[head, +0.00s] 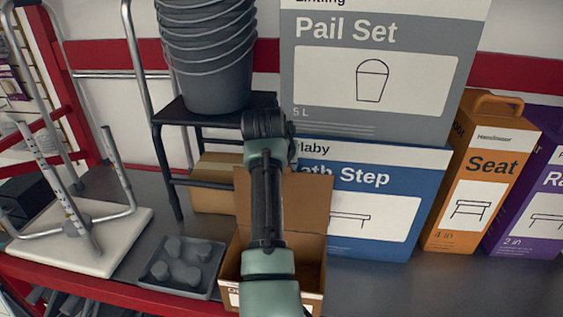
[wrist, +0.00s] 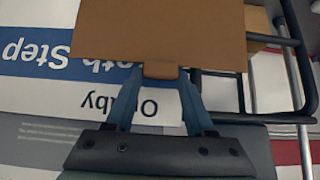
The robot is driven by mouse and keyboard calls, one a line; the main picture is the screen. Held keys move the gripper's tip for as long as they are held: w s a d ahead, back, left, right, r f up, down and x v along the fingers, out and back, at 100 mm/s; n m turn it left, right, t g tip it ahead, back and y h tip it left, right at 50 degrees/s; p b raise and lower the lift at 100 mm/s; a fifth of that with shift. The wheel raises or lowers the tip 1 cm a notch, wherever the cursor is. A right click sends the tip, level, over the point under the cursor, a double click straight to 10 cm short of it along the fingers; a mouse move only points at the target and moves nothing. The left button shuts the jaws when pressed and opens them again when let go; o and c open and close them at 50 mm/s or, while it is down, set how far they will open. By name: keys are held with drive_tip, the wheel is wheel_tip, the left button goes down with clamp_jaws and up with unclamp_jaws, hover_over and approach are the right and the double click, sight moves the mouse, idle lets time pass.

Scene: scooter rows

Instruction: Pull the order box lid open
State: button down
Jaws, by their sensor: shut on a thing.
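The order box (head: 313,298) is a small brown cardboard box on the shelf, low in the middle of the head view and partly hidden by my arm. Its lid (head: 308,205) stands raised at the back, with the box's inside showing in front of it. In the wrist view the lid (wrist: 160,35) fills the top middle. My gripper (wrist: 160,73) is shut on the small tab (wrist: 160,71) at the lid's edge. In the head view my arm hides part of the lid and the tab.
A blue bath step box (head: 390,190) stands close behind and right, under a grey pail set box (head: 385,75). A dark step stool (head: 205,118) with stacked pails (head: 210,60) stands behind left. A grey tray (head: 180,268) lies left. The shelf at front right is clear.

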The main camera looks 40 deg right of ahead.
drive_tip(key=c, duration=0.6)
unclamp_jaws()
drive_tip(key=shift+w+d+r, duration=0.1)
drive_tip(key=shift+r, duration=0.45)
drive_tip(key=o, duration=0.4)
drive_tip(key=shift+f, duration=0.1)
drive_tip(key=shift+c, duration=0.2)
drive_tip(key=shift+f, duration=0.1)
drive_tip(key=shift+f, duration=0.1)
drive_tip(key=b+v, duration=0.6)
drive_tip(key=v, duration=0.7)
